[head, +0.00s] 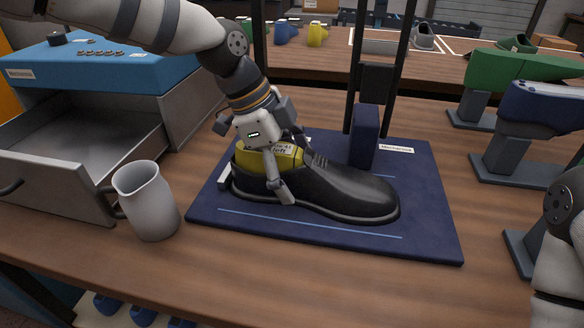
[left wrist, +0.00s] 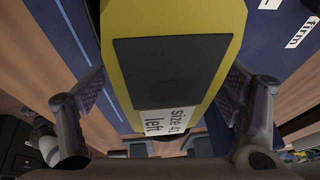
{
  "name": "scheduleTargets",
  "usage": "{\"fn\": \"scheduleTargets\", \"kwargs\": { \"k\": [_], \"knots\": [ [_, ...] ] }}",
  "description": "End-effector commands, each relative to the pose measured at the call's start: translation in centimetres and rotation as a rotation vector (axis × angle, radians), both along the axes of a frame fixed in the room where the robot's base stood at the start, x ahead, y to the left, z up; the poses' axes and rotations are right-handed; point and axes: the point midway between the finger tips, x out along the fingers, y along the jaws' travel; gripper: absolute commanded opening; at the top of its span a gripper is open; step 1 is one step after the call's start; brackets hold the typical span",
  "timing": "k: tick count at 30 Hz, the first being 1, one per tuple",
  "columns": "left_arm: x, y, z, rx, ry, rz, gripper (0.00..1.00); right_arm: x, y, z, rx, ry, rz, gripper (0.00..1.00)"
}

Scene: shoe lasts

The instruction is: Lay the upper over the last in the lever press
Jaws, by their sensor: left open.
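A black shoe upper (head: 345,190) lies on the dark blue base (head: 430,215) of the lever press, toe to the right. A yellow last (head: 290,155) marked "left" sits in its opening. The left wrist view shows the last's yellow top (left wrist: 222,20) with a dark plate and a "Size 41 left" label (left wrist: 172,122). My left gripper (head: 295,170) is open over the last, its fingers on either side; in the wrist view (left wrist: 168,88) gaps show between the fingers and the last. The upper cannot be made out there. My right gripper is out of view.
A blue block (head: 364,137) and dark uprights (head: 399,70) rise behind the shoe. A grey pitcher (head: 148,205) and an open drawer (head: 70,155) stand left. Green (head: 520,72) and blue (head: 545,108) forms on stands are at right. The front table edge is clear.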

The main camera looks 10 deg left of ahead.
Motion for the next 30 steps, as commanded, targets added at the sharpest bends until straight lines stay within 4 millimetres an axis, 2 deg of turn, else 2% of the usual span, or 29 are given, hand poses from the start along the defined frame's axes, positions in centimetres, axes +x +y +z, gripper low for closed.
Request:
{"fn": "scheduleTargets", "kwargs": {
  "k": [2,5,12,18,30],
  "knots": [
    [0.0,0.1,0.2,0.000,-0.001,0.000,0.84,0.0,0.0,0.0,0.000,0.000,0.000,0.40],
    [-0.1,0.6,1.5,0.000,-0.003,0.001,0.84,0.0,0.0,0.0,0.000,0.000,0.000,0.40],
    [-0.6,3.1,7.5,-0.001,-0.006,0.002,0.84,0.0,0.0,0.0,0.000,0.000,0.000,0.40],
    [-1.0,4.4,10.5,-0.001,-0.002,0.001,0.84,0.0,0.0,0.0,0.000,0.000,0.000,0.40],
    [-1.1,4.6,11.0,0.000,0.000,0.000,0.84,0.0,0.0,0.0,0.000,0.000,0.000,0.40]
  ]
}}
